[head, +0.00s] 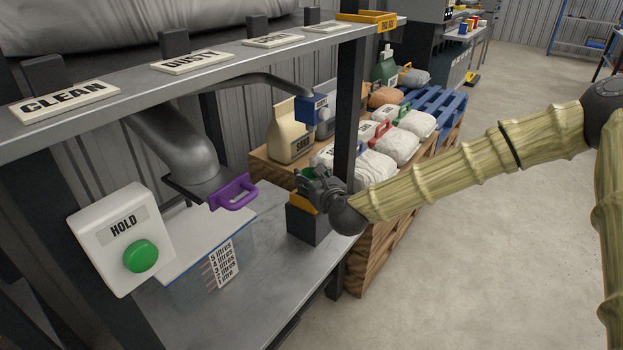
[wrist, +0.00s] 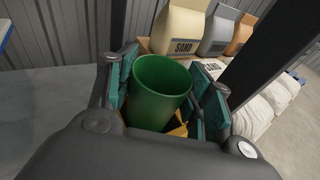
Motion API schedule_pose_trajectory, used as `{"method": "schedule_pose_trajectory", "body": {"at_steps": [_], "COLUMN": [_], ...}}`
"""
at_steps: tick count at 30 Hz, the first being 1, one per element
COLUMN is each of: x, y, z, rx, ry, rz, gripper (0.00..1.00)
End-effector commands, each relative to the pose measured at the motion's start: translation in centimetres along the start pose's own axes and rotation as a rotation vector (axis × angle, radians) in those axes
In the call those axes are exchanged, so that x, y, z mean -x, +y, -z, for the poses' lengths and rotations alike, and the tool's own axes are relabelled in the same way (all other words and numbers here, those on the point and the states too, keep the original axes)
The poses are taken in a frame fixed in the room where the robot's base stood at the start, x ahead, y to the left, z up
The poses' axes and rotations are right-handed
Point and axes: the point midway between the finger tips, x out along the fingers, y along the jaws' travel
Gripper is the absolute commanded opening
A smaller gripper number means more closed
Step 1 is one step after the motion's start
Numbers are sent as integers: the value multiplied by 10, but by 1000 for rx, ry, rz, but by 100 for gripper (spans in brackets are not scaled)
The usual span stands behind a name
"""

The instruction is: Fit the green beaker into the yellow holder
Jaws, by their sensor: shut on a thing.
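The green beaker (wrist: 160,88) stands open end up between the teal-padded fingers of my gripper (wrist: 164,100) in the wrist view. My gripper is shut on it. In the head view my gripper (head: 318,186) is at the shelf's right end, with a bit of the green beaker (head: 306,174) showing beside it. The yellow holder (head: 300,203) sits on a dark block just below, mostly hidden by my gripper. A yellow part of the holder (wrist: 178,130) shows beside and under the beaker in the wrist view. I cannot tell how deep the beaker sits.
A dark shelf post (head: 345,120) stands close behind my gripper. A measuring box (head: 205,262) and a white panel with a green button (head: 122,240) are to the left. Pallets with bags (head: 370,165) stand behind. The floor at right is clear.

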Motion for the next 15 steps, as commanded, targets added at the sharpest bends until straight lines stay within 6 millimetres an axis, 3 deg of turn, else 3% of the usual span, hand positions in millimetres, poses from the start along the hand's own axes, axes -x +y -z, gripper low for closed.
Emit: {"method": "schedule_pose_trajectory", "body": {"at_steps": [6, 7, 9, 10, 15], "x": [-1, 0, 0, 0, 0], "y": [0, 0, 0, 0, 0], "z": [4, 3, 2, 2, 3], "rx": [-1, -1, 0, 0, 0], "ry": [0, 0, 0, 0, 0], "rz": [0, 0, 0, 0, 0], "gripper": [25, 55, 68, 73, 73]}}
